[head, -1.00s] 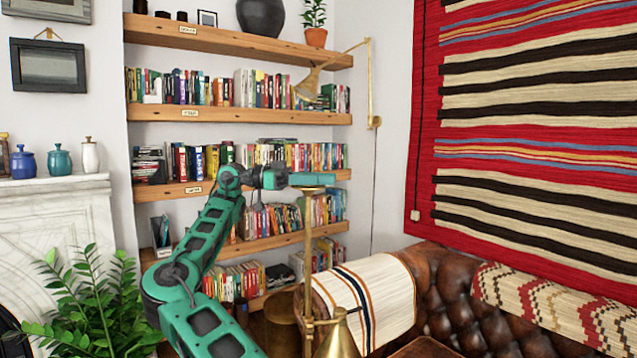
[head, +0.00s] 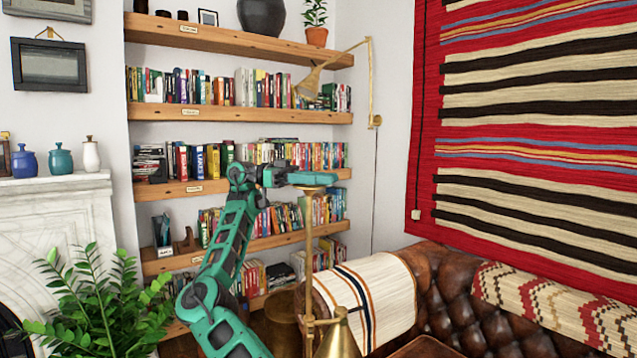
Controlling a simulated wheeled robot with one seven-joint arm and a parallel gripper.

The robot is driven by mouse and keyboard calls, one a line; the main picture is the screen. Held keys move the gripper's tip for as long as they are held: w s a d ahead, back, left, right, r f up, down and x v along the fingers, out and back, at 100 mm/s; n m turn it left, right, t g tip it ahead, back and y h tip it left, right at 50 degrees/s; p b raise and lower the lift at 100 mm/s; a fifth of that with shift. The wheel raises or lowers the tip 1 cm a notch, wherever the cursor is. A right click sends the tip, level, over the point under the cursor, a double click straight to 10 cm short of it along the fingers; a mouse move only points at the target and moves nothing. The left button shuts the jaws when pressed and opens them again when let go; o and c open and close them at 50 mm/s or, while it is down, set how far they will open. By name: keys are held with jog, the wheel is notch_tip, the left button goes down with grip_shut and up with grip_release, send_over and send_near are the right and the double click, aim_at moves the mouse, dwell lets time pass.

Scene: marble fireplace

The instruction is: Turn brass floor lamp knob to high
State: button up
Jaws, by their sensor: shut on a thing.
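The brass floor lamp (head: 309,262) stands upright left of the leather sofa, with a brass shade (head: 338,338) low on its right side. A flat brass disc caps the top of its pole. My gripper (head: 322,178) is at the top of the pole, at the height of the third shelf, and its green finger lies just above the disc. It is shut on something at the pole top. The knob itself is too small or too hidden to make out, and its setting cannot be read.
Book-filled wooden shelves (head: 240,112) stand behind my arm. A brass wall lamp (head: 372,85) hangs at the shelves' right edge. A leafy plant (head: 100,305) and the marble fireplace (head: 60,220) are at left. The leather sofa (head: 470,300) with a striped throw (head: 375,295) is at right.

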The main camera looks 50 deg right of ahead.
jog(key=o, duration=1.1)
jog(key=shift+c, duration=0.2)
jog(key=shift+r, duration=0.1)
